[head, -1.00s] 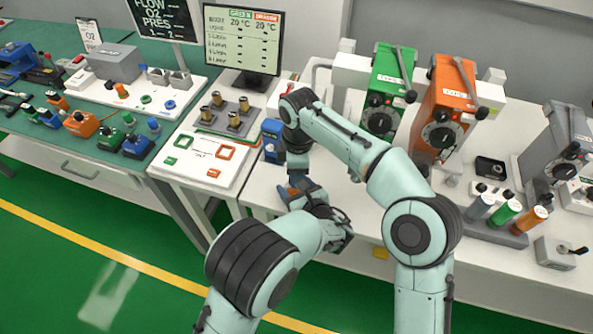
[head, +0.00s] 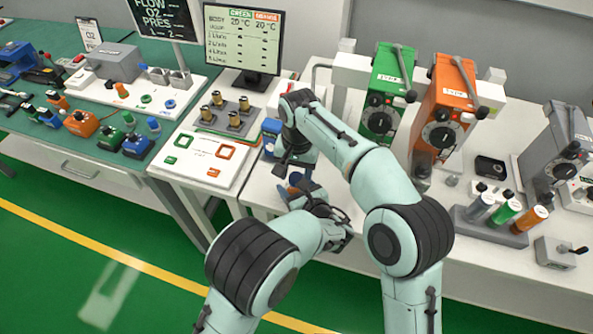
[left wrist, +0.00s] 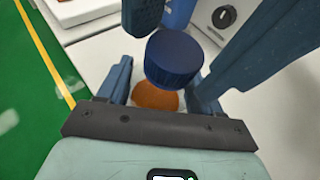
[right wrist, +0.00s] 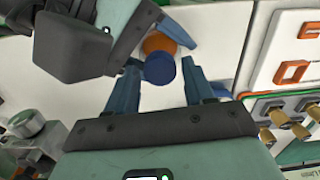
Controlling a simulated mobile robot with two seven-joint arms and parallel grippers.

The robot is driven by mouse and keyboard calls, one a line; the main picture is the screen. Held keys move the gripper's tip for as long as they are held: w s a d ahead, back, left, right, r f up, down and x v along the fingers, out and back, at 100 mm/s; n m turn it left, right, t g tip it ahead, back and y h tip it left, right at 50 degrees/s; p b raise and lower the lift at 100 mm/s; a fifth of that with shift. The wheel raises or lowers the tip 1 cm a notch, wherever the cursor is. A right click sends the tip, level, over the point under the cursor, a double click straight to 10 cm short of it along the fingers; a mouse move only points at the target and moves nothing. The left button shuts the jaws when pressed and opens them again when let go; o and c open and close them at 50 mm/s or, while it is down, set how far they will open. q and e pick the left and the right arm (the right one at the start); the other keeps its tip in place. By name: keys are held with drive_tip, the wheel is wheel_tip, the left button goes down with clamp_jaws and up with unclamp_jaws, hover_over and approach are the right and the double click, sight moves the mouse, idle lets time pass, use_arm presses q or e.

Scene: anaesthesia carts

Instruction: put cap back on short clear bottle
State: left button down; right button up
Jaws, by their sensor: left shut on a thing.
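A round dark blue cap (left wrist: 174,58) is above an orange bottle (left wrist: 155,101) in the left wrist view. Both also show in the right wrist view, the cap (right wrist: 160,68) in front of the orange part (right wrist: 158,43). I cannot tell whether the cap is seated or just above. My left gripper (left wrist: 160,98) is shut around the orange bottle, low over the white table. My right gripper (right wrist: 162,88) has its fingers spread on either side of the cap, with gaps showing. In the head view the bottle (head: 295,178) is mostly hidden by the grippers.
The white table (head: 345,205) has green (head: 385,85) and orange (head: 440,105) vaporizers behind my right arm. A rack of cylinders (head: 490,222) stands to the right. A white board (head: 205,160) with coloured square outlines lies left of the grippers.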

drive_tip(key=shift+o, duration=0.3)
drive_tip(key=shift+r, duration=2.25)
drive_tip(key=shift+c, duration=0.5)
drive_tip(key=n, duration=0.2)
drive_tip(key=r+n, duration=0.1)
drive_tip(key=n, duration=0.3)
drive_tip(key=shift+w+r, duration=0.1)
drive_tip(key=shift+r, duration=0.15)
drive_tip(key=n, duration=0.2)
drive_tip(key=r+n, duration=0.1)
drive_tip(key=n, duration=0.3)
drive_tip(key=shift+d+r+n, duration=0.1)
drive_tip(key=shift+r+n, duration=0.15)
drive_tip(key=shift+n, duration=0.15)
drive_tip(key=shift+f, duration=4.05)
